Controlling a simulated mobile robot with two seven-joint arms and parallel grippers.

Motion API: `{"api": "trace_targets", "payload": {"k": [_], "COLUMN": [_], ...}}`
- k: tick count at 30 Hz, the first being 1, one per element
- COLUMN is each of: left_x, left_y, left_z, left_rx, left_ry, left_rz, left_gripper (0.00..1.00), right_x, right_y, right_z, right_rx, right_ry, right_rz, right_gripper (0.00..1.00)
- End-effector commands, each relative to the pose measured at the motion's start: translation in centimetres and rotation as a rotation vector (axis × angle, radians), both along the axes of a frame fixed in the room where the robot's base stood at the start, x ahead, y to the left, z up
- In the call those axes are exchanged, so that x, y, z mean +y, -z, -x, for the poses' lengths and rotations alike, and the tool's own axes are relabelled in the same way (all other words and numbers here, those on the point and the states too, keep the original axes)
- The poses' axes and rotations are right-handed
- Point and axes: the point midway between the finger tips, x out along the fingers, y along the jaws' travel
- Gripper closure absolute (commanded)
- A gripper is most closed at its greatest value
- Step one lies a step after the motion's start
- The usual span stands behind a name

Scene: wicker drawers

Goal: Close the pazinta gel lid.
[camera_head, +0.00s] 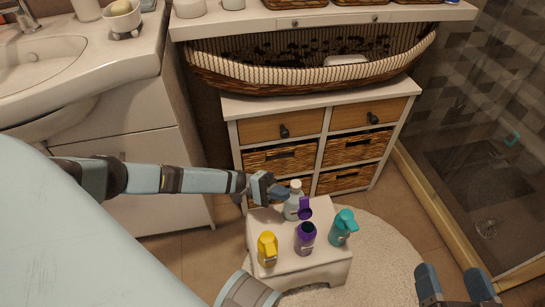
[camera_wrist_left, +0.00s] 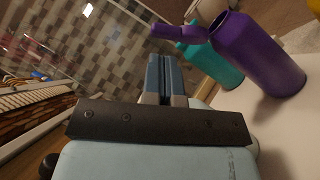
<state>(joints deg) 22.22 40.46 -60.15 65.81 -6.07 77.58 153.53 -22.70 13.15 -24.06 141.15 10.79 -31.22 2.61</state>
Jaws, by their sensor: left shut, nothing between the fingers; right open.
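A purple bottle (camera_head: 305,240) stands on the small white stool. Its flip lid (camera_head: 304,208) is hinged open, sticking up and back from the mouth. Which bottle is the pazinta gel I cannot read; only the purple one clearly shows an open lid. The left wrist view shows the purple bottle (camera_wrist_left: 262,55) at right, its lid (camera_wrist_left: 180,32) pointing left above the fingertips. My left gripper (camera_head: 282,193) is shut and empty, beside the pale bottle (camera_head: 293,207) and behind-left of the lid. It also shows in the wrist view (camera_wrist_left: 166,62). My right gripper (camera_head: 456,278) is open and empty at lower right.
The white stool (camera_head: 262,225) also holds a yellow bottle (camera_head: 267,249) at left and a teal bottle (camera_head: 343,227) at right, close around the purple one. A drawer cabinet (camera_head: 232,132) stands behind. A round rug (camera_head: 385,265) lies beneath; a glass shower is at right.

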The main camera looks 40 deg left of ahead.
Motion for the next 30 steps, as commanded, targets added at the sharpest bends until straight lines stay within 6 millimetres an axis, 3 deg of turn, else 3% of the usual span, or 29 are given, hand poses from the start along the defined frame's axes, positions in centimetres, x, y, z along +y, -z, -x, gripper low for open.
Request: {"api": "trace_targets", "payload": {"k": [3, 9, 30], "left_x": [-1.8, -3.2, -3.6], "left_y": [-0.4, -1.0, -1.8], "left_z": [-0.2, -0.3, -0.2], "left_rx": [-0.002, -0.002, -0.081], "left_ry": [0.0, -0.001, -0.001], "left_rz": [0.001, 0.0, -0.091], "left_gripper": [1.0, 1.0, 1.0], "right_x": [-0.1, -0.2, 0.1], "right_y": [0.2, 0.0, -0.6], "right_z": [-0.2, -0.4, 0.3], "right_rx": [-0.018, -0.038, 0.026], "right_ry": [0.0, 0.001, -0.002], "right_rz": [0.01, 0.021, -0.014], "right_gripper": [0.14, 0.14, 0.14]}}
